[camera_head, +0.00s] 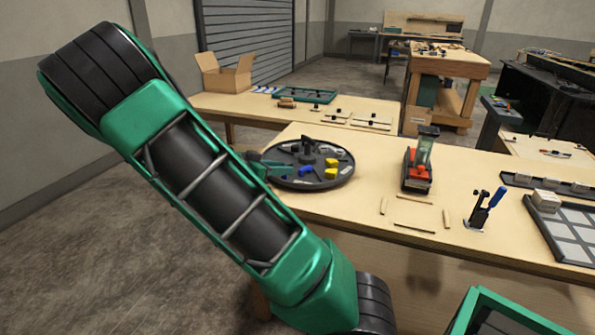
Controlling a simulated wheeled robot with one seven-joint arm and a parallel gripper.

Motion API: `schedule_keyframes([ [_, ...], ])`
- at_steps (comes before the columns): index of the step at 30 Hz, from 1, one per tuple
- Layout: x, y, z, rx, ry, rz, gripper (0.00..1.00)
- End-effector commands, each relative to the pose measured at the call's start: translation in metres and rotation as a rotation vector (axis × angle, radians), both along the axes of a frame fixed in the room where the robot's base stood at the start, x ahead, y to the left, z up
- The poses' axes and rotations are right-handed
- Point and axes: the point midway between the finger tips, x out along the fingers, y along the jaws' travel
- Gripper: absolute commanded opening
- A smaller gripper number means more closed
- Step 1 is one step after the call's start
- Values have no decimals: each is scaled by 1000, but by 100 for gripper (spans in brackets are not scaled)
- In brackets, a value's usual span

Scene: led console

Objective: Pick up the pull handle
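A round black tray (325,181) lies near the left end of the front wooden table and holds several small black, blue and yellow parts. I cannot tell for sure which part is the pull handle; a dark upright piece (307,146) stands near the tray's middle. My gripper (285,169) is green and shows small at the tray's left side, reaching over it. It is partly hidden behind my green arm. Its fingers are too small to tell whether they are open or hold anything.
A red and black device (417,165) stands right of the tray, with thin wooden strips in front of it. A black and blue lever clamp (482,209) and a tray of pale squares (570,232) are farther right. A second table (240,106) stands behind, bearing a cardboard box (226,74).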

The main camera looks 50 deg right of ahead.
Motion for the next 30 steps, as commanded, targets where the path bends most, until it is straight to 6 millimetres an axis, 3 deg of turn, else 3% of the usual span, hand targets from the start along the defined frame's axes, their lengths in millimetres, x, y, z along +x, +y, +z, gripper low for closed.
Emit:
schedule_keyframes([
  [9,0,-35,-15,-5,-2,5,25],
  [19,-2,-52,-22,-3,-2,7,25],
  [30,-7,-93,-35,-3,-2,7,25],
])
